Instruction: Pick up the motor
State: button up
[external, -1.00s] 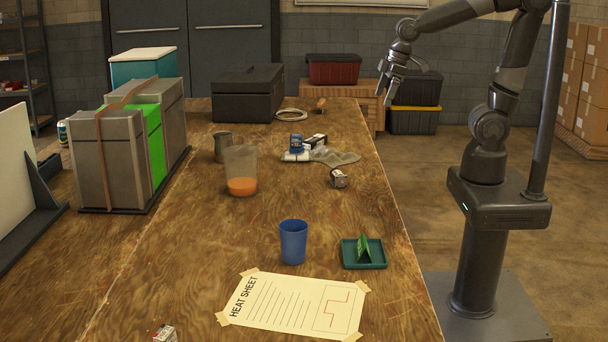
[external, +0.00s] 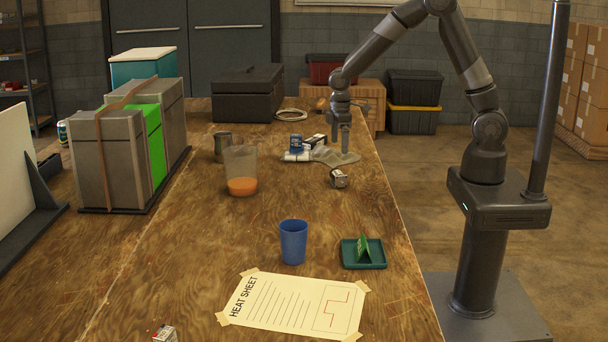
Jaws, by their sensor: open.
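A small silvery cylinder, which looks like the motor (external: 339,179), lies on the wooden bench (external: 200,290) near its right edge. My gripper (external: 340,150) points down above and slightly behind it in the picture, with a gap between them. The gripper is open and empty. Its fingers overlap the view of the grey cloth (external: 338,158); I cannot tell their exact height above it.
A clear beaker with orange liquid (external: 241,172) and a metal cup (external: 222,143) stand to the left. A blue cup (external: 293,243) and green tray (external: 378,262) are nearer, with clear bench between.

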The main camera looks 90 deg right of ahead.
send_over(338, 172)
notch_tip(338, 172, down, 5)
jog(key=shift+s+a+r, duration=0.1)
jog(key=shift+a, duration=0.05)
jog(key=shift+d+f, duration=0.15)
jog(key=shift+f, duration=1.2)
jog(key=shift+d+f, duration=0.15)
jog(key=shift+f, duration=1.2)
jog(key=shift+c, duration=0.6)
jog(key=c, duration=1.2)
